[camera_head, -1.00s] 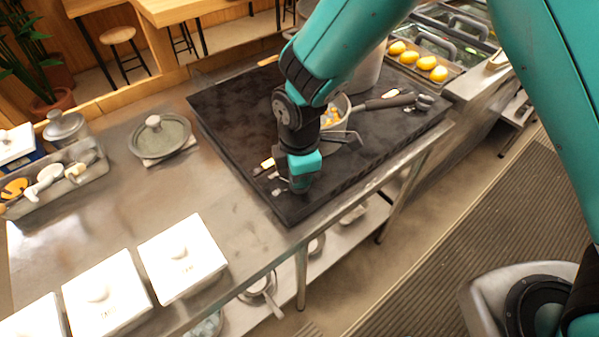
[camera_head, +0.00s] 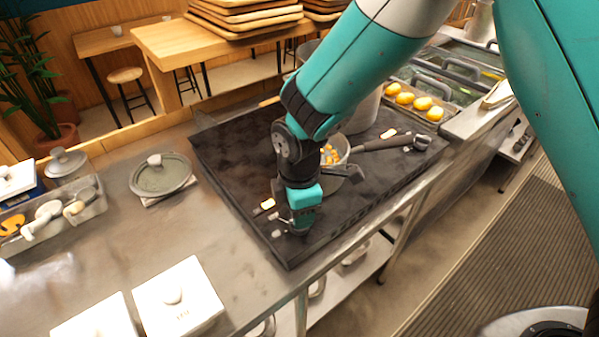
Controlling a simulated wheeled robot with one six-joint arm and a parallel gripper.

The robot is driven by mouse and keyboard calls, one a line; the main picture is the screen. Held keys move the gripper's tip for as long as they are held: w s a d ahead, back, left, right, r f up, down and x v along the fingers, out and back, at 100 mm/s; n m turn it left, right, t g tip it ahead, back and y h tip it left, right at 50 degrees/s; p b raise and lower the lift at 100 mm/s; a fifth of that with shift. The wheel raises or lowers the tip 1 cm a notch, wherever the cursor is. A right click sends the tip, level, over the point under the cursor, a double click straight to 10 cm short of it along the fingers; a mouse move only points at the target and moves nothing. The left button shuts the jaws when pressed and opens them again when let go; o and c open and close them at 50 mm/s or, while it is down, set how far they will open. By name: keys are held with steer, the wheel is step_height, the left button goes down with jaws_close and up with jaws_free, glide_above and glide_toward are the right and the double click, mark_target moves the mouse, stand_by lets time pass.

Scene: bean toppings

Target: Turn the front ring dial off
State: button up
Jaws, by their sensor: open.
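The black cooktop (camera_head: 235,150) lies on the steel counter. Small pale dial-like pieces show at its left front edge, beside my gripper: an upper piece (camera_head: 267,204) and a lower piece (camera_head: 277,234). I cannot tell for sure which is the front ring dial, or how it is turned. My gripper (camera_head: 299,231) points down over the cooktop's front corner, just right of these pieces. It is open; its fingertips are small and dark, and I cannot tell whether they touch a dial. My arm hides part of the cooktop.
A pan with orange food (camera_head: 331,155) and a dark handle stands behind my gripper. A large pot (camera_head: 363,108) is partly behind my arm. A lidded dish (camera_head: 160,176) and white lidded boxes (camera_head: 180,300) stand left. Bare counter lies between them and the cooktop.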

step_height(320, 180, up, 15)
steer(key=b, duration=0.1)
steer(key=shift+r+b, duration=0.2)
steer(key=shift+b, duration=0.1)
steer(key=s+d+r+m+y, duration=0.2)
steer(key=s+d+m, duration=0.4)
steer(key=s, duration=0.2)
steer(key=s+d+r+m+y, duration=0.2)
steer(key=s+d+m, duration=0.4)
steer(key=s+m, duration=0.1)
steer(key=shift+s, duration=0.7)
